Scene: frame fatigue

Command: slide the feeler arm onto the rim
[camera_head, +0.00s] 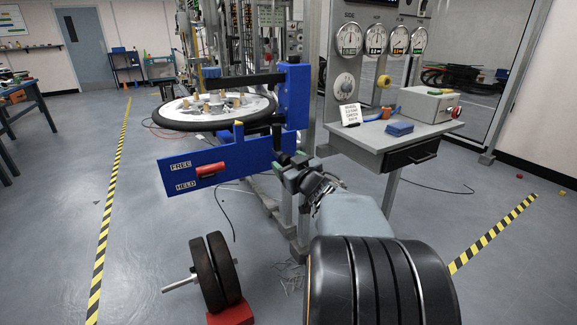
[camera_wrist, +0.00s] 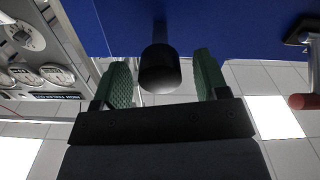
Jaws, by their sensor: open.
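A wheel (camera_head: 172,121) with a black outer rim lies flat in a blue stand (camera_head: 294,95). A dark bar (camera_head: 243,80) reaches over the wheel from the stand's column; I cannot tell whether this is the feeler arm. A black knob (camera_wrist: 160,68) sticks out from the blue face, also seen in the head view (camera_head: 278,137). My gripper (camera_wrist: 164,80) is open, its green fingers on either side of the knob. Gaps show between knob and pads. In the head view my gripper (camera_head: 283,168) is in front of the stand, below its column.
A blue panel (camera_head: 226,179) with a red handle (camera_head: 211,170) sits beside my gripper; a red-ended handle (camera_wrist: 303,100) shows in the wrist view. A grey bench (camera_head: 372,150) with a drawer stands right, below gauges (camera_head: 375,40).

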